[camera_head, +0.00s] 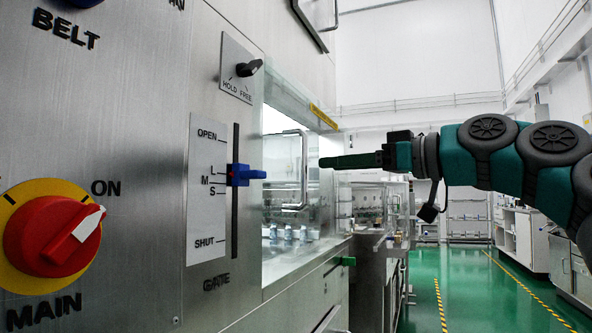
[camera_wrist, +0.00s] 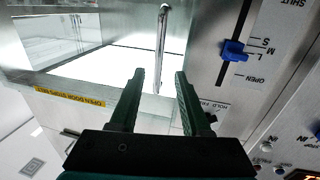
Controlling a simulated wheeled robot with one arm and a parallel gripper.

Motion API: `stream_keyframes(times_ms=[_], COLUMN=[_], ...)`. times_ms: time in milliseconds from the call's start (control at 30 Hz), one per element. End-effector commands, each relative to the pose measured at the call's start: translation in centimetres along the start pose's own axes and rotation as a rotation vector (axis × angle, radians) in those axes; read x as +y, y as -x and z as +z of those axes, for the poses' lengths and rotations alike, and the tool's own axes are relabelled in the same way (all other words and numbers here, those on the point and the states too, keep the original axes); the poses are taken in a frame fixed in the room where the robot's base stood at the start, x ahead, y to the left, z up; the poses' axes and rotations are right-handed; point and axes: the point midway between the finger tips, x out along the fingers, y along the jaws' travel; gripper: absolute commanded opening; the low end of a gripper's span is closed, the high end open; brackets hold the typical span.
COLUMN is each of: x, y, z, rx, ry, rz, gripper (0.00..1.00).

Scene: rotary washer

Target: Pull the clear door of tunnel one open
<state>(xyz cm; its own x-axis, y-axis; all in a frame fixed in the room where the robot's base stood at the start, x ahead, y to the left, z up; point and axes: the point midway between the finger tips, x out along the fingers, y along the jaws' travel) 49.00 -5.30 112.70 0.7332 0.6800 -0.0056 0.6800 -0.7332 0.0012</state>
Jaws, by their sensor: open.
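The clear door (camera_head: 279,160) is set in the steel machine front and looks closed; glassware shows behind it. Its upright metal bar handle (camera_head: 303,182) stands out from the pane.
A blue gate slider (camera_head: 240,175) sits near the L and M marks, left of the door. A hold/free knob (camera_head: 249,68) is above it, and a red main switch (camera_head: 62,230) is at far left. A yellow label (camera_head: 322,115) edges the opening. Green floor (camera_head: 470,290) is clear at right.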

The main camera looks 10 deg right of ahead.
Motion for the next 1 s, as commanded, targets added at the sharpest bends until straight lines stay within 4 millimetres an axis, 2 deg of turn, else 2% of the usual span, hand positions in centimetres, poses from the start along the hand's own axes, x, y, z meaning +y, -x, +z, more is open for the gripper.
stream_keyframes(times_ms=[133,267,667,967,1000], x=[0.3,0.3,0.2,0.3,0.3], y=[-0.4,-1.7,-7.3,-7.7,-7.7], z=[-0.1,-0.1,0.0,-0.1,-0.1], rx=[0.006,0.005,0.003,0.006,0.005], ry=[0.0,-0.001,-0.002,-0.002,-0.002], rz=[0.002,0.001,0.0,0.002,0.002], gripper=[0.47,0.47,0.47,0.47,0.44])
